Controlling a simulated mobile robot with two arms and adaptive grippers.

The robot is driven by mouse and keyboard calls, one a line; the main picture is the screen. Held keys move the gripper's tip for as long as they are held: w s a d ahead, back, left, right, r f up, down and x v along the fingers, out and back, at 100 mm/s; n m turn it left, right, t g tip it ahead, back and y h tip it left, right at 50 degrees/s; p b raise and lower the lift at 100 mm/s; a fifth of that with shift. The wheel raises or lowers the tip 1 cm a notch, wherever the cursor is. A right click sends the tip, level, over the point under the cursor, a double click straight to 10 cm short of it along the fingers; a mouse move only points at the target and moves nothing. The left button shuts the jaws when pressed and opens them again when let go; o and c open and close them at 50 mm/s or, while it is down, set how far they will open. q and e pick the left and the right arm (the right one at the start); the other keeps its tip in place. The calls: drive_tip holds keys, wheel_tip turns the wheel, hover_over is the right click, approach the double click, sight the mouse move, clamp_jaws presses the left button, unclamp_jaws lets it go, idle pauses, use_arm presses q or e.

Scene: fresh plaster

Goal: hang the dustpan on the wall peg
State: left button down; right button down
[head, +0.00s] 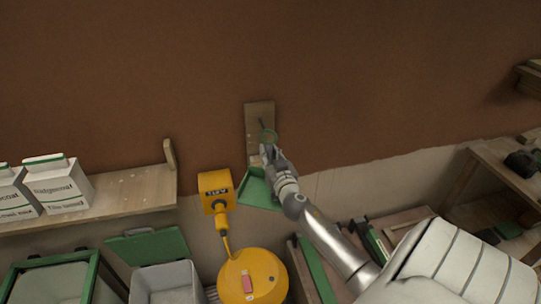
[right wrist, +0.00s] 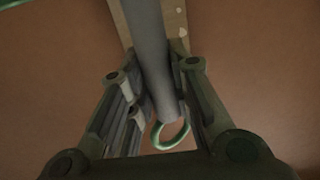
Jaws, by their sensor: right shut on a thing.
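The dustpan (head: 258,192) is green and hangs pan-down below my right gripper (head: 270,152), in front of the wall. My right gripper is shut on its handle, a grey rod (right wrist: 155,60) between the fingers in the right wrist view. A green ring (head: 268,136) shows just above the fingers; it also shows at the rod's end in the right wrist view (right wrist: 158,141). The dark wall peg (head: 262,124) sits on a wooden board (head: 258,108). The ring overlaps the peg's lower end in the head view; I cannot tell whether it is around it. My left gripper is out of view.
A wooden shelf (head: 130,190) with white cartons (head: 60,188) is at left. A wooden rack (head: 500,165) is at right. The wall above the board is clear.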

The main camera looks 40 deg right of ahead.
drive_tip(key=shift+f+b+x, duration=0.2)
drive_tip(key=shift+b+x, duration=0.4)
drive_tip(key=shift+x, duration=0.85)
drive_tip(key=shift+f+b+x, duration=0.2)
drive_tip(key=shift+b+x, duration=0.4)
drive_tip(key=shift+x, duration=0.8)
drive_tip(key=shift+d, duration=0.25)
